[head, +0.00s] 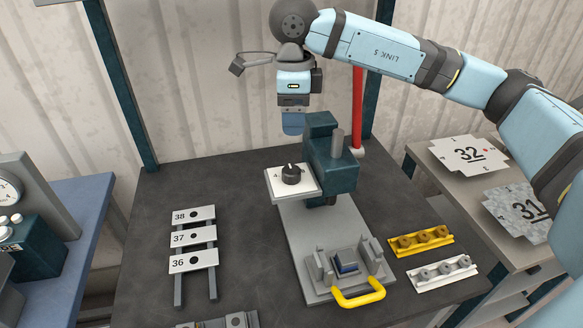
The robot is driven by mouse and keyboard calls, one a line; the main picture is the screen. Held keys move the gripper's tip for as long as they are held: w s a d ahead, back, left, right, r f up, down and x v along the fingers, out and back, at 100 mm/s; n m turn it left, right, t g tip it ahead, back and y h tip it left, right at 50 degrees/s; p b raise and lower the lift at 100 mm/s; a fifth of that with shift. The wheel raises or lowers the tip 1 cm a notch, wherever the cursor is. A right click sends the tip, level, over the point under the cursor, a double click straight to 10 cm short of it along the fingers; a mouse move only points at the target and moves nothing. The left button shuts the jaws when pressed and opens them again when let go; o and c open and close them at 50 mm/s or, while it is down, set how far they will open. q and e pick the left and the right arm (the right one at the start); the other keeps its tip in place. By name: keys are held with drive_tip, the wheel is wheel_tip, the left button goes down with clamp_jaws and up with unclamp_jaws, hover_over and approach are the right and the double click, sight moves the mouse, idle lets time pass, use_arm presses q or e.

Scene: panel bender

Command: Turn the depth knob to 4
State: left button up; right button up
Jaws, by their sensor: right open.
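The depth knob (291,175) is a black round knob on a white dial plate (284,188), fixed to the left side of the dark green bender head (335,172). A small mark shows on the plate left of the knob, perhaps a 4. I cannot tell for sure which mark the knob points at. My right gripper (293,130) hangs fingers-down above and behind the knob in the picture, apart from it. It is open and holds nothing that I can see; its fingers overlap edge-on. My left gripper is not in view.
The bender has a grey base with a die block (346,262) and a yellow handle (358,293). Plates 36, 37 and 38 (193,237) lie on a rack at left. A yellow rail (421,241) and a white rail (443,273) lie right. A red post (358,110) stands behind.

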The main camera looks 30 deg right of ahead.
sight(293, 169)
wheel_tip(293, 169, down, 14)
drive_tip(key=shift+a+r+p, duration=0.1)
drive_tip(key=shift+r+p, duration=0.1)
drive_tip(key=shift+p, duration=0.55)
drive_tip(key=c, duration=0.9)
